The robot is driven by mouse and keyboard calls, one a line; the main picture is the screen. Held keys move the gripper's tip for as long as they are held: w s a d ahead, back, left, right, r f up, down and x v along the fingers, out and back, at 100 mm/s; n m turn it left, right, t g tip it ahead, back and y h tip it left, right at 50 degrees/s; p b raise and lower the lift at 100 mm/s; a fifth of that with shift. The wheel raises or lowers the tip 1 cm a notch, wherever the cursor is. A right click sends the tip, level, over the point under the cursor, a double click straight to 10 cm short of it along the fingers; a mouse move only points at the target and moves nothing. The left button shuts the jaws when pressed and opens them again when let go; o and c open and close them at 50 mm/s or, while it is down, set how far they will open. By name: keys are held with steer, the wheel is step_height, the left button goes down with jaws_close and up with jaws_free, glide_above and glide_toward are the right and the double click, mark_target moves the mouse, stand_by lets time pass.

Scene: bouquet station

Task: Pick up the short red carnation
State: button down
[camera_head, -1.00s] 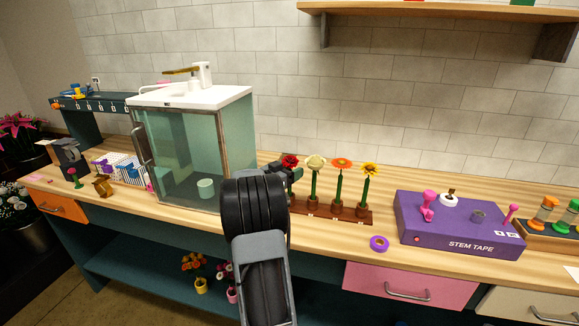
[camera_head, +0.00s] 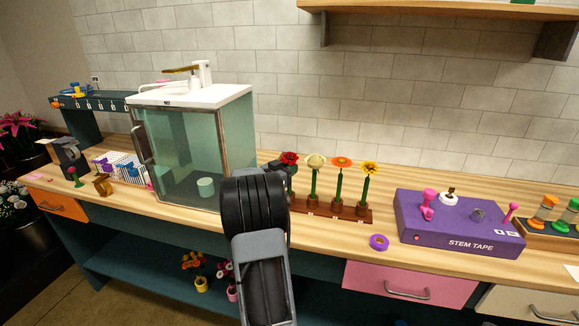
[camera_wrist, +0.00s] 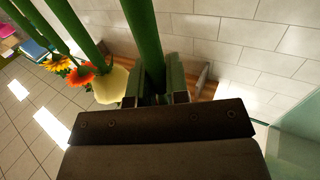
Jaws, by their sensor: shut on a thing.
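The red carnation (camera_head: 289,158) is the leftmost flower of a row at the brown rack (camera_head: 352,216) in the head view. My gripper (camera_head: 287,172) is at it, just below the bloom, partly hidden by my arm. In the wrist view my gripper (camera_wrist: 155,98) is shut on its thick green stem (camera_wrist: 143,40), which passes between the fingers. The bloom is hidden in the wrist view.
A cream flower (camera_head: 316,161), an orange flower (camera_head: 341,162) and a yellow flower (camera_head: 369,168) stand upright close to the right. A glass cabinet (camera_head: 185,150) stands left. A purple tape roll (camera_head: 379,242) and the stem tape box (camera_head: 455,225) are to the right.

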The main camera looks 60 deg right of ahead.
mark_target(290, 150)
steer(key=shift+r, duration=0.1)
step_height(290, 150, up, 10)
steer(key=shift+f+p, duration=0.1)
steer(key=shift+p, duration=0.55)
step_height(290, 150, up, 7)
steer(key=p, duration=0.7)
